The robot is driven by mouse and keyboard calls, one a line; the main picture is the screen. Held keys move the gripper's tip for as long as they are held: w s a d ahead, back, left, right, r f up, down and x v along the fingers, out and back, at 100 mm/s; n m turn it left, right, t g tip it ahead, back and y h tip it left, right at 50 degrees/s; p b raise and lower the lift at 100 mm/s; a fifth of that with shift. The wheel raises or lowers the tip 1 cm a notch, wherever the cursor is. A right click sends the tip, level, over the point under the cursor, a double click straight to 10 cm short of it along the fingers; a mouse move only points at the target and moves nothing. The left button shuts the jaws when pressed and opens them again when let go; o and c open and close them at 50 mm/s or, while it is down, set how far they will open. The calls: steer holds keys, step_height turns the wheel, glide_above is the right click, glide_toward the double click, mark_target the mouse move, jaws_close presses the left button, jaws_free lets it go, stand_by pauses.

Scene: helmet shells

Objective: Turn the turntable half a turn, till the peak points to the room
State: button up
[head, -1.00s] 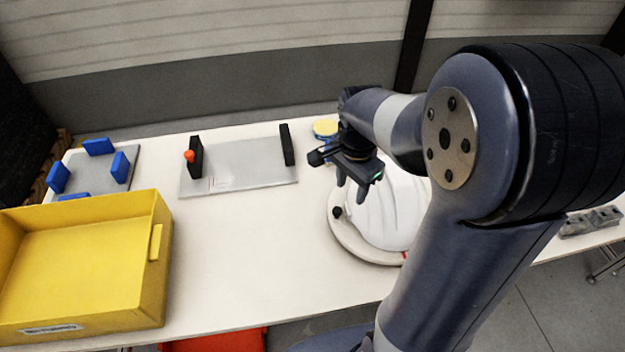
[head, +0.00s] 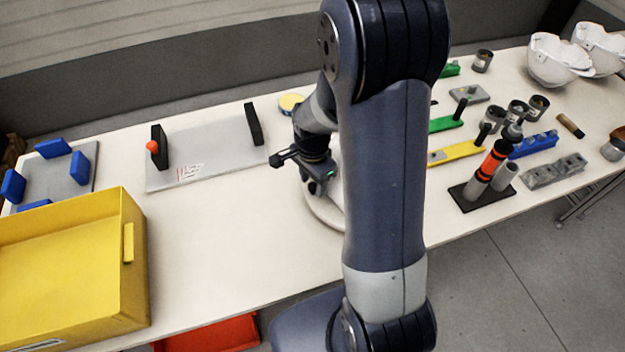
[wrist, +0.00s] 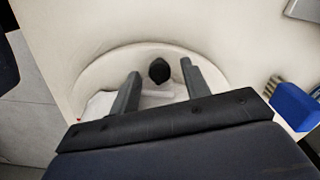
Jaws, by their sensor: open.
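The turntable (head: 325,212) is a round pale disc on the table, mostly hidden behind my arm in the head view. The wrist view shows part of its rim (wrist: 92,72) and its upright black knob (wrist: 159,70). A white shell edge (wrist: 100,104) shows on the disc at lower left there; the peak's direction cannot be seen. My gripper (head: 315,190) is over the turntable's left side, fingers down. In the wrist view it is open (wrist: 160,78), with the knob between the fingertips and a gap on each side. Its height against the knob cannot be told.
A yellow bin (head: 125,285) stands at front left. A grey plate fixture (head: 205,160) with black uprights lies left of the turntable. A yellow-topped brush (head: 290,103) is behind. Tools, cups and white helmet shells (head: 553,62) fill the right side. The table front left of the turntable is clear.

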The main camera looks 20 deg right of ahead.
steer(key=shift+f, duration=0.15)
steer(key=shift+c, duration=0.4)
jaws_close()
